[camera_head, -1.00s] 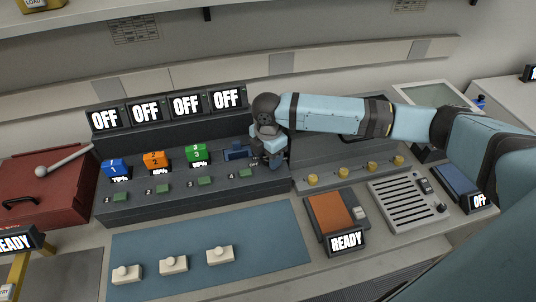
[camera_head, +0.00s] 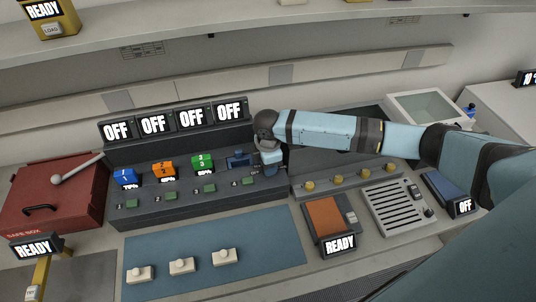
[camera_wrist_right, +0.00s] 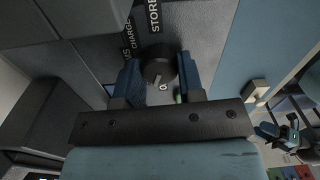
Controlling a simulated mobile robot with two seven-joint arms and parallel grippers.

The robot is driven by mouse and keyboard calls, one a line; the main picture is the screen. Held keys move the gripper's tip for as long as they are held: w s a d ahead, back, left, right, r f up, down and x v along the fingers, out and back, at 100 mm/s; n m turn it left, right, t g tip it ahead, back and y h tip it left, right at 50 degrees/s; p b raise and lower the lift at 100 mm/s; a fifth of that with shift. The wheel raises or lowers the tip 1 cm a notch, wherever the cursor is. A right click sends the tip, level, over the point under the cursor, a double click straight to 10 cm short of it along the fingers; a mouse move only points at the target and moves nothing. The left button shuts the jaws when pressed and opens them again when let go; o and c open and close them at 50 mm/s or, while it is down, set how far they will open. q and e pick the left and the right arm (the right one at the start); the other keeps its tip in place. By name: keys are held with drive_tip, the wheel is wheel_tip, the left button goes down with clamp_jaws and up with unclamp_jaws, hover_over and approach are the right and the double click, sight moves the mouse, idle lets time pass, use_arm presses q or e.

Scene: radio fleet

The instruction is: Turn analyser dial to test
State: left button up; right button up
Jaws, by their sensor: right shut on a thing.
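The analyser dial is a dark round knob (camera_wrist_right: 158,66) in the right wrist view, on a grey panel. The words STORE and CHARGE are printed above it and to its upper left, and another label is partly hidden. A pale pointer mark shows on the knob's lower side. My right gripper (camera_wrist_right: 161,80) has its two blue fingers on either side of the knob, shut on it. In the head view my right gripper (camera_head: 269,162) is at the right end of the dark analyser console (camera_head: 215,213) and hides the dial. My left gripper is not in view.
Four OFF screens (camera_head: 172,118) stand behind the console, with numbered coloured blocks (camera_head: 163,170) on it. A red safe box (camera_head: 52,200) is at left. A blue mat (camera_head: 205,245) with white pieces lies in front. An orange-topped READY unit (camera_head: 325,215) stands to the right.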

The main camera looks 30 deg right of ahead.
drive_tip(key=m+p, duration=0.2)
drive_tip(key=p, duration=0.1)
drive_tip(key=shift+r, duration=0.25)
drive_tip(key=shift+m+p, duration=0.6)
drive_tip(key=shift+m, duration=0.2)
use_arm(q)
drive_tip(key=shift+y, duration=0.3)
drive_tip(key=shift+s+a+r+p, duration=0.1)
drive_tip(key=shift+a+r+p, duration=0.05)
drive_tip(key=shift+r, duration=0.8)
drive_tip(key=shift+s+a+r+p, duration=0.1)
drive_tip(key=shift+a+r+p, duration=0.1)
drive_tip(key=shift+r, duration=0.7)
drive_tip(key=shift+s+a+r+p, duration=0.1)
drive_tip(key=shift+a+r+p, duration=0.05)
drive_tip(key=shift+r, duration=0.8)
use_arm(e)
drive_tip(key=shift+f+m, duration=0.2)
drive_tip(key=shift+m, duration=0.3)
drive_tip(key=o, duration=0.8)
drive_tip(key=shift+c, duration=0.2)
drive_tip(key=shift+o, duration=0.8)
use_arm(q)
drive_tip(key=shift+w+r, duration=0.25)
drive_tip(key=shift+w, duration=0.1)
